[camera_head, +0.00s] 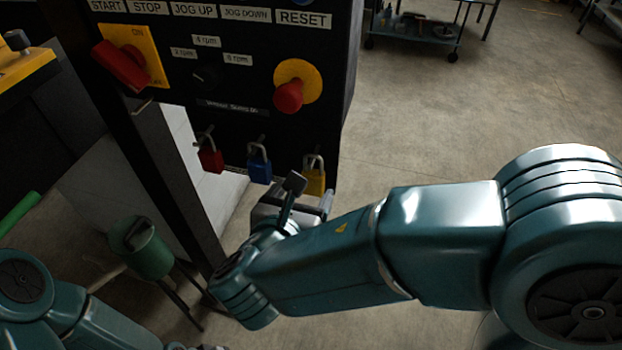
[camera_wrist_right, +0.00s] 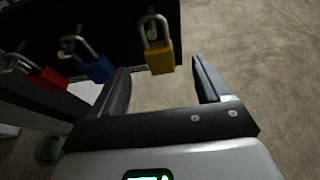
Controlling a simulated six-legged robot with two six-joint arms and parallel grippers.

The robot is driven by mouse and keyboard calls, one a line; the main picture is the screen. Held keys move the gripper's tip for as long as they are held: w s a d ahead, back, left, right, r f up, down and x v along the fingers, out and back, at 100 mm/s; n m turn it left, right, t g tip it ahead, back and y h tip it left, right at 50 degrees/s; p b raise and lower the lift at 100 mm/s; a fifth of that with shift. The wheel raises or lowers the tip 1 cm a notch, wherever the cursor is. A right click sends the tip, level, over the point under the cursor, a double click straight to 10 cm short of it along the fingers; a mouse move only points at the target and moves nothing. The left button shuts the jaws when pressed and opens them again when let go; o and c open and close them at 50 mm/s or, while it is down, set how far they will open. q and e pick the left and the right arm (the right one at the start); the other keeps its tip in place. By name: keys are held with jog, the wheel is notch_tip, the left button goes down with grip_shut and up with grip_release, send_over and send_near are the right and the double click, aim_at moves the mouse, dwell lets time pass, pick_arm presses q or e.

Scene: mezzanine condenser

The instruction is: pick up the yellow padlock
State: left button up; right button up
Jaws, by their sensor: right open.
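The yellow padlock (camera_head: 314,181) hangs by its shackle from the lower right of the black control panel, partly hidden behind my right gripper in the head view. In the right wrist view the yellow padlock (camera_wrist_right: 160,57) hangs ahead of the fingers, between their lines. My right gripper (camera_wrist_right: 162,75) is open with nothing between its fingers. In the head view my right gripper (camera_head: 310,195) is just below and in front of the padlock. My left arm shows at the lower left, but I cannot make out its gripper.
A blue padlock (camera_head: 259,170) and a red padlock (camera_head: 210,158) hang to the left of the yellow one. The black panel (camera_head: 225,135) carries a red knob (camera_head: 288,97) and a red switch handle (camera_head: 121,66).

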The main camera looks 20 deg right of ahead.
aim_at(311, 179)
jog(key=p+x, duration=0.1)
jog(key=x, duration=0.7)
jog(key=shift+w+f, duration=0.2)
jog(key=shift+w, duration=0.1)
jog(key=shift+s, duration=0.15)
jog(key=c, duration=1.1)
